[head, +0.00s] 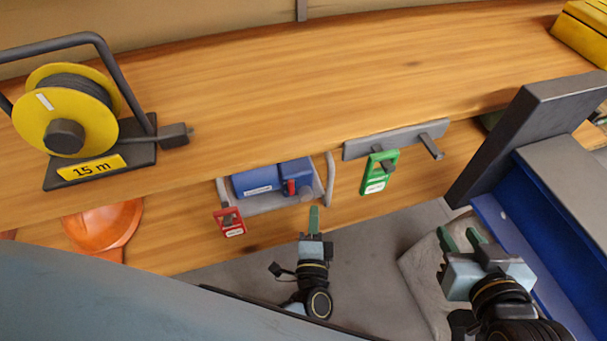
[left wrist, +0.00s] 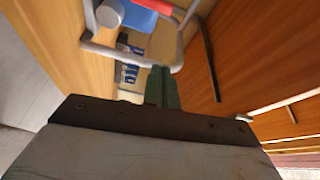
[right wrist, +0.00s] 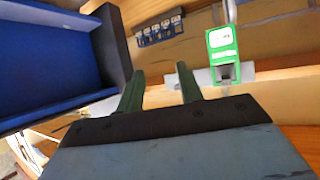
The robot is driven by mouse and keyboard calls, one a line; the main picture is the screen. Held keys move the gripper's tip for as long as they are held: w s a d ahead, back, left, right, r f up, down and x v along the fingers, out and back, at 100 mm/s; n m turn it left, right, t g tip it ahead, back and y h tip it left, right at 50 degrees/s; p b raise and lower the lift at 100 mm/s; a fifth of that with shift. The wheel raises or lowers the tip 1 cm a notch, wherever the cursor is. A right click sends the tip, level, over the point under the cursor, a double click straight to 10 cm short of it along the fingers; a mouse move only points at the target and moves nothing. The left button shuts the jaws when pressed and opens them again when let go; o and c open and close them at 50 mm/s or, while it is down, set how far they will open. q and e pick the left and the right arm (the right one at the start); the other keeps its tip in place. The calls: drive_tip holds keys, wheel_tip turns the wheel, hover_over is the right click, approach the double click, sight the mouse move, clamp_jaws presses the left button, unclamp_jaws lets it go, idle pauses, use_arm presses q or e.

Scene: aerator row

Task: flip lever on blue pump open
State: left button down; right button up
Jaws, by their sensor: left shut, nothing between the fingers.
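The blue pump (head: 257,181) sits in a grey tube frame below the bench top, left of centre in the head view. Its red lever (head: 291,187) is at the pump's right end; in the left wrist view the red lever (left wrist: 152,6) shows at the top edge. My left gripper (head: 314,220) is shut and empty, just in front of and below the pump's right end. Its closed fingers (left wrist: 162,88) point toward the frame, apart from the lever. My right gripper (head: 461,240) is open and empty, at the right, away from the pump.
A red tag (head: 229,222) hangs at the frame's left. A green tag (head: 379,172) hangs on a grey hook rail (head: 395,139) to the right. A yellow cable reel (head: 62,112) stands on the bench. An orange helmet (head: 104,226) is below it. A blue bin (head: 530,240) stands near my right gripper.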

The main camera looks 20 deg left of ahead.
sight(291, 188)
use_arm(q)
drive_tip(key=shift+f+m+g, duration=0.3)
drive_tip(key=shift+f+m, duration=0.2)
drive_tip(key=shift+f, duration=0.25)
use_arm(e)
drive_tip(key=shift+d+f, duration=0.15)
drive_tip(key=shift+f, duration=0.2)
